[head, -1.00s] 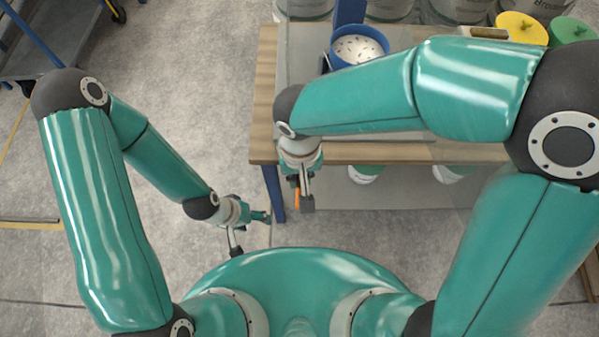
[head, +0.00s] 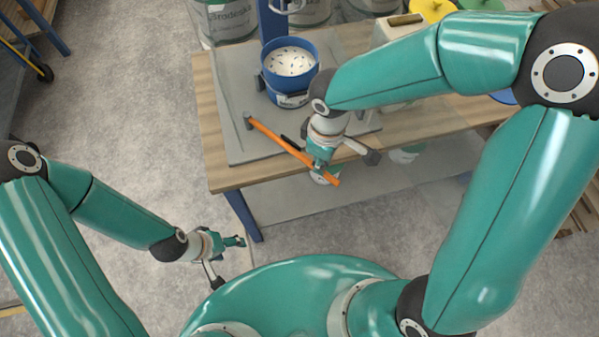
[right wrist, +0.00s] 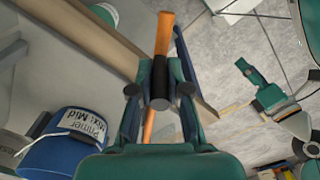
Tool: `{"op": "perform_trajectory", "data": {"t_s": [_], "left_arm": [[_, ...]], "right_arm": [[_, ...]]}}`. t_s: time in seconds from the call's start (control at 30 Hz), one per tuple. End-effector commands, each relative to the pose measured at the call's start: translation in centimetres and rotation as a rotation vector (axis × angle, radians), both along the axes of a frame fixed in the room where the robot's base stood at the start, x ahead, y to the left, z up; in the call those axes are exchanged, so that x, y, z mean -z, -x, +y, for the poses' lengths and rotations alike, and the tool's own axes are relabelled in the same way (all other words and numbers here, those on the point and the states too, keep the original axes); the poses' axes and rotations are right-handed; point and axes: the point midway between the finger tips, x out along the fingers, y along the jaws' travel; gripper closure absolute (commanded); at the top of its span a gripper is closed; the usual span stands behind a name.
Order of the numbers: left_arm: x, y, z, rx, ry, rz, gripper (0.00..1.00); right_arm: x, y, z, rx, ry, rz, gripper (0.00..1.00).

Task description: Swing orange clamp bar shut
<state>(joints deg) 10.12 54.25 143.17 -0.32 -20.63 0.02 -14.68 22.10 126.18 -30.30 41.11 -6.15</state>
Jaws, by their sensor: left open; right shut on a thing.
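The orange clamp bar (head: 270,134) runs slantwise over the front of the grey board, from a small grey mount at its far left end to past the table's front edge. My right gripper (head: 318,168) is shut on it near its front end. In the right wrist view the bar (right wrist: 164,32) has a black section (right wrist: 159,84) between the fingers. My left gripper (head: 240,241) is open and empty over the floor, left of the table; it also shows in the right wrist view (right wrist: 252,76).
A blue bucket (head: 270,72) with a speckled white top stands on the grey board (head: 236,148) behind the bar. The wooden table (head: 222,176) has a blue leg (head: 243,215) at its front left corner. Floor left of the table is open.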

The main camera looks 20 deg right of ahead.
Motion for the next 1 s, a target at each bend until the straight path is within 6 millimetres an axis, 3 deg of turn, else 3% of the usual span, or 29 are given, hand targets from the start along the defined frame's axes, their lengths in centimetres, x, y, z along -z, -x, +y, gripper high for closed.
{"op": "perform_trajectory", "data": {"t_s": [0.2, 0.4, 0.7, 1.0], "left_arm": [[-1.9, 0.0, 0.0, 0.0, 0.0, 0.0, 0.33], [-2.9, 0.0, 0.0, 0.0, 0.0, 0.0, 0.33], [-3.4, 0.0, 0.0, 0.0, 0.0, 0.0, 0.33], [-3.4, 0.0, 0.0, 0.0, 0.0, 0.0, 0.33]], "right_arm": [[-0.3, -3.0, -3.6, -0.184, -0.001, 0.001, 1.0], [-0.2, -5.4, -5.5, -0.315, 0.0, -0.001, 1.0], [-0.1, -7.4, -6.8, -0.312, 0.001, -0.001, 1.0], [0.0, -7.7, -7.0, -0.312, 0.0, -0.003, 1.0]]}}
